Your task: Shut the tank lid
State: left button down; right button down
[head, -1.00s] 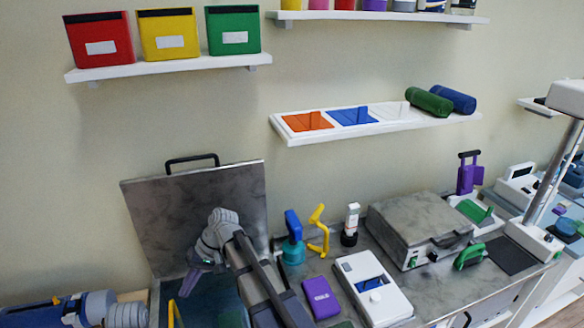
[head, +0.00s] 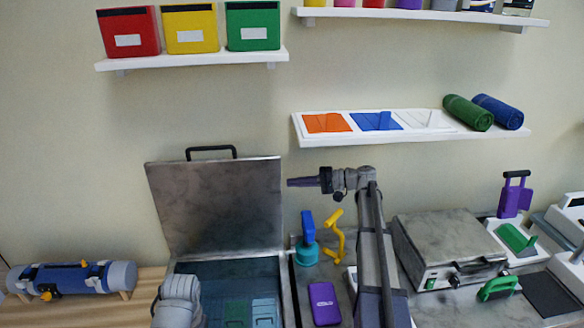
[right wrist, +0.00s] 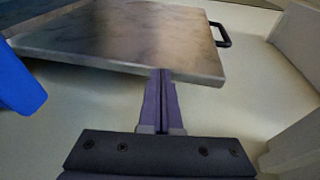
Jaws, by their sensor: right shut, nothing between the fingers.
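The tank lid (head: 215,205) is a grey marbled plate with a black handle (head: 210,149) on its upper edge. It stands up, open, at the back of the tank (head: 287,293); bluish contents show inside. My right gripper (head: 289,182), with purple fingers, is shut and empty beside the lid's right edge, at upper-middle height. In the right wrist view the shut fingers (right wrist: 160,100) point at the lid (right wrist: 125,40), close to its edge; whether they touch is unclear. The handle (right wrist: 222,35) shows there too. My left gripper is out of view.
A teal-based blue tool (head: 307,240), a yellow hook (head: 335,235) and a purple box (head: 323,303) stand right of the tank. A grey metal box (head: 450,250) is farther right. Shelves hang above. A blue roll (head: 70,279) lies left.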

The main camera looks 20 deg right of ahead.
jog(key=m+t, duration=0.1)
jog(key=t, duration=0.1)
send_near(285, 162)
jog(key=s+r, duration=0.1)
jog(key=s, duration=0.1)
jog(key=shift+y, duration=0.4)
jog(key=x, duration=1)
jog(key=shift+s+a, duration=0.1)
jog(key=shift+a, duration=0.15)
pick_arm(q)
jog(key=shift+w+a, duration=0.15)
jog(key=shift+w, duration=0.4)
pick_arm(e)
jog(key=s, duration=0.2)
jog(key=s+a, duration=0.1)
jog(key=s, duration=0.1)
